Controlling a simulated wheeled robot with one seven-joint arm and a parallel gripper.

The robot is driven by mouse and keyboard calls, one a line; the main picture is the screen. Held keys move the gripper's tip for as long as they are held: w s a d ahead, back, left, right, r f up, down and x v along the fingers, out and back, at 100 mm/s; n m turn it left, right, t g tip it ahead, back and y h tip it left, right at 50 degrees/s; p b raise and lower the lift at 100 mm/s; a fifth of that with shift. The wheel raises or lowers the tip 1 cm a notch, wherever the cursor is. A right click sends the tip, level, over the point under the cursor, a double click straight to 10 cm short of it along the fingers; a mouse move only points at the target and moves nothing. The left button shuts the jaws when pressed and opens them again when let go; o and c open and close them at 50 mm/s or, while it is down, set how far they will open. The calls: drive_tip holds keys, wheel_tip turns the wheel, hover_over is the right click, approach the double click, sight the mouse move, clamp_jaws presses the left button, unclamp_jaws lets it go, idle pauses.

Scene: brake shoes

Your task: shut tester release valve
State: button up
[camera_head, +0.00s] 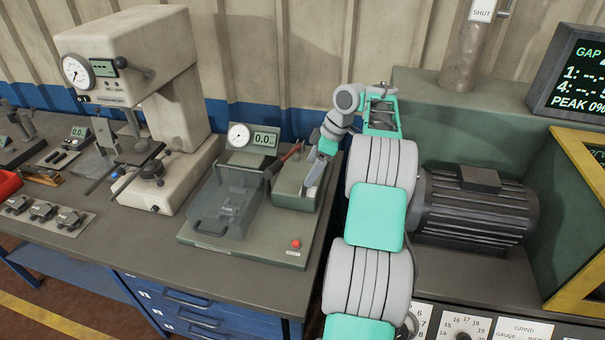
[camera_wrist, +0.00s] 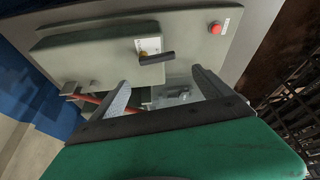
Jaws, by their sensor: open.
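The tester (camera_head: 215,245) is a grey-green bench unit with a dial gauge, a small display and a clear guard. In the wrist view its raised block (camera_wrist: 85,55) carries the release valve, a short black lever (camera_wrist: 158,57) on a brass-coloured stem beside a small white label. The lever points to the right, roughly along the block's edge. My gripper (camera_wrist: 163,92) is open and empty, and its fingertips are apart from the lever, on the near side of it. In the head view my gripper (camera_head: 316,175) is over the block and hides the valve.
A red-handled lever (camera_head: 287,157) stands at the block's left. A red button (camera_head: 295,243) is at the tester's front right corner. A press-like machine (camera_head: 150,100) stands left, and a motor (camera_head: 475,205) is right of my arm. Bare bench lies in front.

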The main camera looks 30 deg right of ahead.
sight(305, 190)
drive_tip(key=f, duration=0.2)
drive_tip(key=f+b, duration=0.1)
drive_tip(key=f, duration=0.3)
drive_tip(key=shift+w+a, duration=0.2)
drive_tip(key=shift+w, duration=0.1)
drive_tip(key=shift+w+a+f, duration=0.1)
drive_tip(key=shift+a+f, duration=0.05)
drive_tip(key=shift+f, duration=0.2)
drive_tip(key=c, duration=1.4)
drive_tip(key=shift+o, duration=0.2)
drive_tip(key=shift+w+a+f+m+h+b, duration=0.15)
drive_tip(key=shift+a+m+h+b, duration=0.15)
drive_tip(key=shift+m+b, duration=0.75)
drive_tip(key=o, duration=1.4)
drive_tip(key=shift+c, duration=0.2)
drive_tip(key=shift+r, duration=0.2)
